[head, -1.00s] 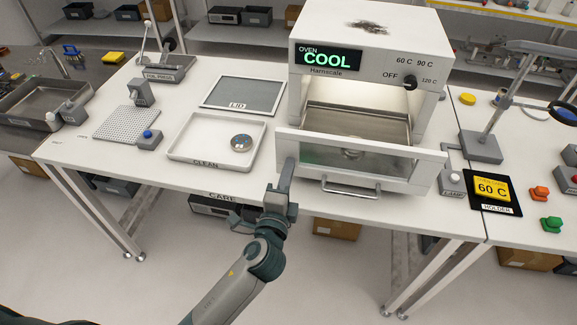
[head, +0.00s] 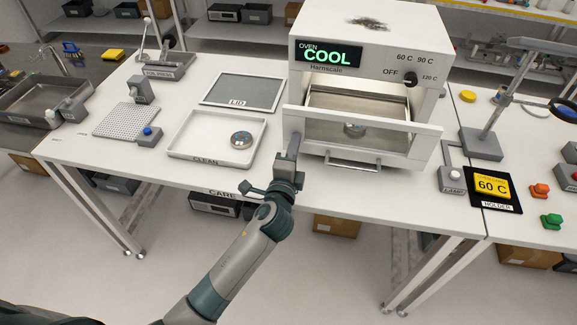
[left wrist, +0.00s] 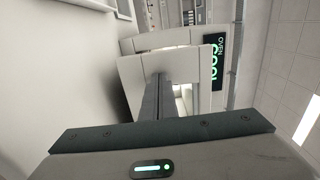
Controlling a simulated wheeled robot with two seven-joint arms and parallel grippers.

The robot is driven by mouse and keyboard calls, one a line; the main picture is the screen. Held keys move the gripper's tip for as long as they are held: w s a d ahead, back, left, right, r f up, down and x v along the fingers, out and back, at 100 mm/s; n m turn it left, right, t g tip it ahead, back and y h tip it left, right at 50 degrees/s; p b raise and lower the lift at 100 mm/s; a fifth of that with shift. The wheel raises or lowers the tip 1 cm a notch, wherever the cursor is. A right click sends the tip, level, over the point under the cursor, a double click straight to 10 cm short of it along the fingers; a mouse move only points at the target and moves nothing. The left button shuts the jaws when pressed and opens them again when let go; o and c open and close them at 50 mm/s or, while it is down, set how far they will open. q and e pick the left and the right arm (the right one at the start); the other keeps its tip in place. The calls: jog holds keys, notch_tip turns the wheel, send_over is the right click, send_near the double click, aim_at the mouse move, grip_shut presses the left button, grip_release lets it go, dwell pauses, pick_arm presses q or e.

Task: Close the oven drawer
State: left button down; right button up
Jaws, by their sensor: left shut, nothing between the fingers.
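The white oven (head: 364,70) stands on the bench with a green COOL display. Its drawer front (head: 425,145), a white frame with a clear window and a bar handle (head: 352,165), stands a little out from the oven body. A metal tray (head: 358,101) shows behind it, and a small round metal piece (head: 354,129) shows through the window. My left gripper (head: 291,140) is shut and empty, its fingertips at the left end of the drawer front, apparently touching it. The left wrist view shows the shut fingers (left wrist: 158,97) against the white front (left wrist: 135,75). My right gripper is not in view.
A CLEAN tray (head: 187,151) with a round metal disc and a LID panel (head: 243,92) lie left of the oven. A lamp stand (head: 481,143) and the 60 C holder (head: 493,190) are on the right. The bench front edge is clear near my arm.

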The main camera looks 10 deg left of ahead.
pick_arm(q)
jog(key=w+b, duration=0.3)
jog(key=w, duration=1.2)
jog(key=shift+f+b, duration=0.15)
jog(key=shift+b, duration=0.2)
jog(key=shift+w, duration=0.25)
jog(key=shift+r, duration=0.4)
